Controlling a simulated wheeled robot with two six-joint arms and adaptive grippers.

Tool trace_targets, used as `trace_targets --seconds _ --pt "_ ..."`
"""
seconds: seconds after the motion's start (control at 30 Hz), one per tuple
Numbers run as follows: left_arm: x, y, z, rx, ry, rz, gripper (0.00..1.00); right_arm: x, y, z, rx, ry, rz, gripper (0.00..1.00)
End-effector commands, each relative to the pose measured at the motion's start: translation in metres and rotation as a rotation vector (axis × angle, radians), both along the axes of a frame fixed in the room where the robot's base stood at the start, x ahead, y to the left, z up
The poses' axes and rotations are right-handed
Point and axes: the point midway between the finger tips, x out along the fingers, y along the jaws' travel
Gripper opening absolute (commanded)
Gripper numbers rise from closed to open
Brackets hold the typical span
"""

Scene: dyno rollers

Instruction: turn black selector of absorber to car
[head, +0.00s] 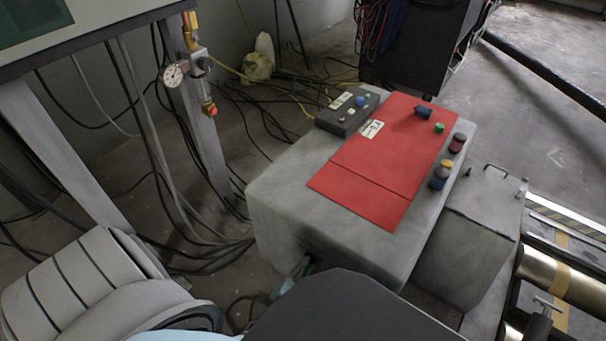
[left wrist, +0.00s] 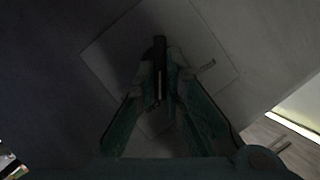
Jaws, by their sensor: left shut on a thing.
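The black selector (left wrist: 159,52) shows in the left wrist view as a dark narrow handle on a square, paler plate (left wrist: 215,52). My left gripper (left wrist: 158,88) is shut on it, with one teal finger on each side. The view is dim, and the selector's marks cannot be read. In the head view my left gripper (head: 292,274) shows as a small teal part at the shaded front side of the grey box (head: 275,215). My dark arm link hides most of it, and the selector cannot be made out there. My right gripper is not in view.
A red sheet (head: 360,180) with small cans and caps lies on the grey box. A black control box (head: 347,112) stands at its back left corner. A pressure gauge (head: 173,75) hangs on a post to the left. Cables cover the floor behind; metal rollers (head: 550,278) lie right.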

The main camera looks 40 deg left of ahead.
Motion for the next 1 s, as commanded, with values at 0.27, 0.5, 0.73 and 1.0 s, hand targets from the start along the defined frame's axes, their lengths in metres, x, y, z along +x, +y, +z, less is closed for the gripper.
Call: trace_targets --seconds 0.27,0.5,0.73,1.0 --pt "-0.0005 -0.0009 -0.0010 0.017 0.004 -0.001 0.00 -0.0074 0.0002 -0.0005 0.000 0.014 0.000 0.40" --pt "-0.0004 -0.0009 -0.0010 0.016 0.003 -0.001 0.12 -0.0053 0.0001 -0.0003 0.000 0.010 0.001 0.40" --pt "-0.0003 -0.0004 -0.0006 0.017 0.002 -0.001 0.30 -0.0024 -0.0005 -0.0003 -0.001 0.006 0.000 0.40" --pt "-0.0005 0.0004 0.0025 0.019 0.000 0.002 0.30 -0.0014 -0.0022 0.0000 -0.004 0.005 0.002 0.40"
